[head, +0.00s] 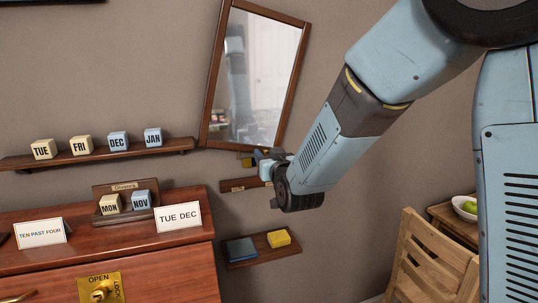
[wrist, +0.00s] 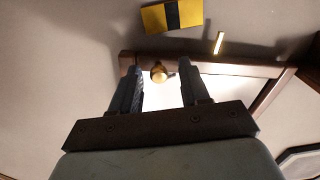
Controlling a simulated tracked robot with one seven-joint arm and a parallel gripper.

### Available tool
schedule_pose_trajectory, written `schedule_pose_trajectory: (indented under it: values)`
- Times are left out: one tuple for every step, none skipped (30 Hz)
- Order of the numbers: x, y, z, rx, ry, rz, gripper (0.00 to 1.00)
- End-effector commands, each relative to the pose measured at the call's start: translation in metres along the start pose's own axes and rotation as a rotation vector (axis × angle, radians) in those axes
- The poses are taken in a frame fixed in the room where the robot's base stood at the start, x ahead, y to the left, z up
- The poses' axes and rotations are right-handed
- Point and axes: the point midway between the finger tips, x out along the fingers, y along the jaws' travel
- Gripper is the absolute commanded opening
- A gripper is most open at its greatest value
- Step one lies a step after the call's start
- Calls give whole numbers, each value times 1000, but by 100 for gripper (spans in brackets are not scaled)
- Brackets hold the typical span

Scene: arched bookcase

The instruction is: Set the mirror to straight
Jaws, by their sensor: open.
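The wood-framed mirror (head: 213,85) hangs on the wall in the head view, tilted, with its top leaning to the right. Its lower edge is near my gripper (head: 265,162). In the wrist view the mirror's frame (wrist: 235,69) crosses behind the fingers, and a small brass knob (wrist: 158,72) shows at the frame. My gripper (wrist: 160,68) is open, with the knob appearing between its fingertips. I cannot tell whether either finger touches the knob. A yellow and black marker (wrist: 172,15) is on the wall near the frame; in the head view it is partly hidden by my gripper.
A small labelled shelf (head: 238,185) is just below my gripper. A lower shelf (head: 264,249) holds a dark blue block and a yellow block. A wooden cabinet (head: 160,267) with cards stands left, under a shelf of lettered cubes (head: 80,145). A chair (head: 430,255) stands right.

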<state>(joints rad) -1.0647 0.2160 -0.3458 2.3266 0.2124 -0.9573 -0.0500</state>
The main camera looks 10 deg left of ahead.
Motion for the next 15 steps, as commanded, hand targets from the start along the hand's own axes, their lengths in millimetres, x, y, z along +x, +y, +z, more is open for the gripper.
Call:
schedule_pose_trajectory:
  values:
    - [0, 0, 0, 0, 0, 1, 45]
    - [0, 1, 0, 0, 0, 1, 45]
    - [0, 1, 0, 0, 0, 2, 45]
    - [0, 1, 0, 0, 0, 2, 45]
    - [0, 2, 0, 0, 0, 3, 45]
    - [0, 2, 0, 0, 0, 3, 45]
    - [0, 2, 0, 0, 0, 3, 45]
    - [0, 2, 0, 0, 0, 3, 43]
    - [0, 2, 0, 0, 0, 3, 39]
    - [0, 2, 0, 0, 0, 4, 36]
    - [0, 2, 0, 0, 0, 4, 33]
    - [0, 2, 0, 0, 0, 4, 29]
    - [0, 3, 0, 0, 0, 4, 26]
    - [0, 3, 0, 0, 0, 4, 23]
    - [0, 3, 0, 0, 0, 4, 20]
